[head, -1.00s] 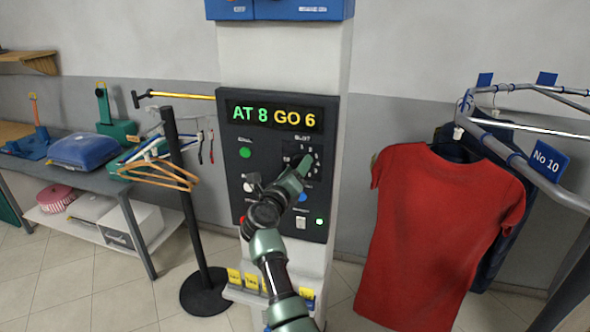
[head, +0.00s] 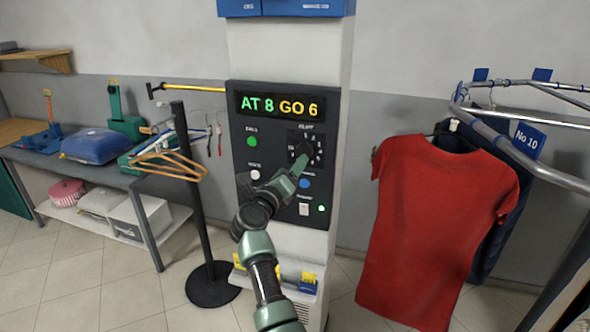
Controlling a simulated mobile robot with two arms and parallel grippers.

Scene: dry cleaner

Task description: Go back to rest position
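One of my arms comes up from the bottom middle of the head view, and its gripper (head: 301,158) is in front of the slot dial (head: 313,140) on the black control panel (head: 246,128). The gripper covers part of the dial. I cannot tell whether it touches the dial, nor whether its fingers are open or shut. The arm enters from below, and I take it to be the right one. My other arm is out of view. The display (head: 281,105) reads "AT 8 GO 6".
A red shirt (head: 430,230) hangs from the rail (head: 565,177) at right. A black post (head: 191,200) with hangers (head: 165,165) stands left of the panel. Floor is clear at lower left.

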